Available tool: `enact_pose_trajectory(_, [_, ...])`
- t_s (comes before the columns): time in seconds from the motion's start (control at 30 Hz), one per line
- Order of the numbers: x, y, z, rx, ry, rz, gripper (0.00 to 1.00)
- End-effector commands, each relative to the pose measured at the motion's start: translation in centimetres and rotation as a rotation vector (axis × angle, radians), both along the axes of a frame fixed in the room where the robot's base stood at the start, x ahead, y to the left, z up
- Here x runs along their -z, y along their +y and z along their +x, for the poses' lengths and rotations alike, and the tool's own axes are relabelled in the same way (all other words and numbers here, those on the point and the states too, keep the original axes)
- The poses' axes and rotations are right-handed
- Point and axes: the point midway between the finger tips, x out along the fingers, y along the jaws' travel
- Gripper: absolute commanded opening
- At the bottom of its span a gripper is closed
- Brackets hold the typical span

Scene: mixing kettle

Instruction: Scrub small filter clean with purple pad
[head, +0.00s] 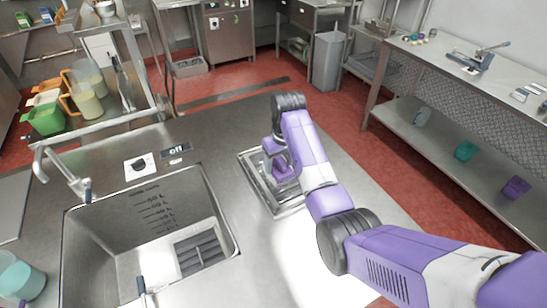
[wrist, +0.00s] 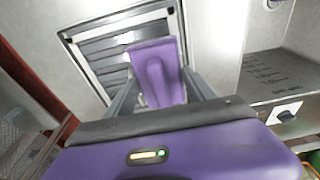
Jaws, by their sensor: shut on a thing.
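I cannot tell whether the pad touches the slats. My arm hides part of the filter.
The kettle basin (head: 150,240) with litre marks and a slatted grate (head: 200,251) lies left of the filter. Jugs (head: 82,95) stand on a rack at back left. A shelf table (head: 460,125) is at right.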

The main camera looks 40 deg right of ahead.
Motion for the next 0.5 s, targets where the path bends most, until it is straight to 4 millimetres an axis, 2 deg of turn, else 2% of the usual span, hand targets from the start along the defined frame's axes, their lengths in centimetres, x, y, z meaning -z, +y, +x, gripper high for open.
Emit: enact_pose_trajectory(0.5, [5.3,0.0,-0.1,0.0,0.0,0.0,0.31])
